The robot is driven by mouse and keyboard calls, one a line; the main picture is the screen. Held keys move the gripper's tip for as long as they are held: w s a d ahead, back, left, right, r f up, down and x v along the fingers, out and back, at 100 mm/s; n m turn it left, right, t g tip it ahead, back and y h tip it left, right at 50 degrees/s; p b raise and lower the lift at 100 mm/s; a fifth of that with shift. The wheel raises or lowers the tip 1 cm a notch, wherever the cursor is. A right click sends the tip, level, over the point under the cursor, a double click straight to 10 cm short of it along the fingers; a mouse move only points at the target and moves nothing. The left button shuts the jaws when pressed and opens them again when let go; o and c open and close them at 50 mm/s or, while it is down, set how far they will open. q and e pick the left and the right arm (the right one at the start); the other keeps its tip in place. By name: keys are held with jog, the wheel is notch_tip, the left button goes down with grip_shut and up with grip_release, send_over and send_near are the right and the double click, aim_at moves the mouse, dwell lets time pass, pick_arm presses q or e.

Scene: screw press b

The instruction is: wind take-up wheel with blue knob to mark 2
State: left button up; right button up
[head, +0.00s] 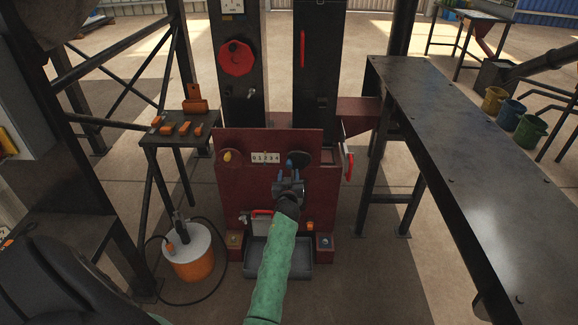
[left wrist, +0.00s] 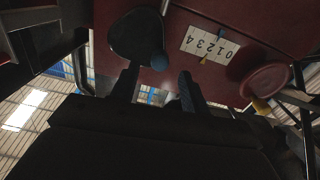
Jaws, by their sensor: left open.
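The dark wheel (head: 301,157) is at the right of the red press panel (head: 250,195); it also shows in the left wrist view (left wrist: 134,36). Its blue knob (left wrist: 158,61) sits at the wheel's edge. My left gripper (head: 289,176) is in front of this wheel. In the left wrist view its two fingers (left wrist: 158,82) are open, with the knob in line with the gap at their tips; I cannot tell whether they touch it. The white plate (head: 265,157) with marks 0 to 4 is beside the wheel. Which mark is indicated is too small to tell. My right gripper is not in view.
A red wheel (left wrist: 268,80) with a yellow knob (left wrist: 261,104) is on the plate's other side. A red-handled lever (head: 349,166) stands right of the panel. A grey tray (head: 290,270) lies below. A long dark table (head: 450,130) extends at the right.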

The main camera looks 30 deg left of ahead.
aim_at(289, 167)
pick_arm(q)
jog(key=shift+x, duration=3.15)
jog(key=shift+c, duration=0.3)
jog(key=c, duration=0.9)
